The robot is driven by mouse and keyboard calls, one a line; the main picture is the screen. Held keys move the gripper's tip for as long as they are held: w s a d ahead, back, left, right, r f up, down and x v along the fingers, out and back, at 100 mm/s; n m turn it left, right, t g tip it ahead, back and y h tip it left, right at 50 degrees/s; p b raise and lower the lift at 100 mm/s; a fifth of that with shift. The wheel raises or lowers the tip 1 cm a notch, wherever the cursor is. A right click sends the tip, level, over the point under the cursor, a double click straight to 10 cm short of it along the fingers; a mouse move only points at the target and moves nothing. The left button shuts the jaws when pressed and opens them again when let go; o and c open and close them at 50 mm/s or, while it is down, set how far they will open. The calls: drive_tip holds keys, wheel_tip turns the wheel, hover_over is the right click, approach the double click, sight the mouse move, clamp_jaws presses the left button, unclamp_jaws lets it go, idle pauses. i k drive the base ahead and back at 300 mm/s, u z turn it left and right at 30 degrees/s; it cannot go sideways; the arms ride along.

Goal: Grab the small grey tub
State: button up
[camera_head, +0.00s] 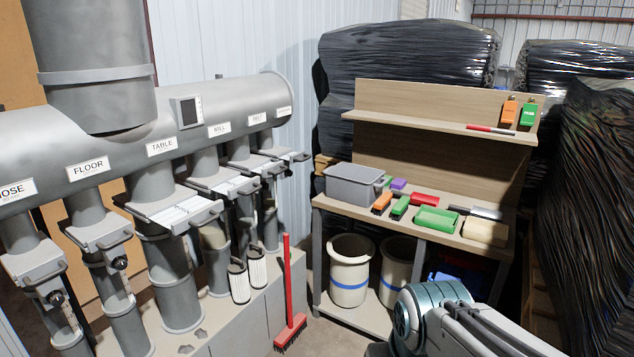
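A small grey tub (350,190), rectangular with an open top, stands on the left end of the wooden workbench (400,232). Its inside shows only in part, so I cannot tell whether it holds anything. Part of my arm shows at the bottom right, in front of the bench and apart from the tub. My gripper is not in the picture.
Two bins with blue bands stand below. A red broom (288,300) stands left of the bench. Grey labelled ducts (170,195) fill the left. Black-wrapped stacks (400,60) stand behind.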

sight(362, 185)
drive_tip(key=z, duration=0.1)
drive_tip(key=i, duration=0.95)
drive_tip(key=u, duration=0.35)
drive_tip(key=i, duration=1.85)
drive_tip(key=z, duration=0.35)
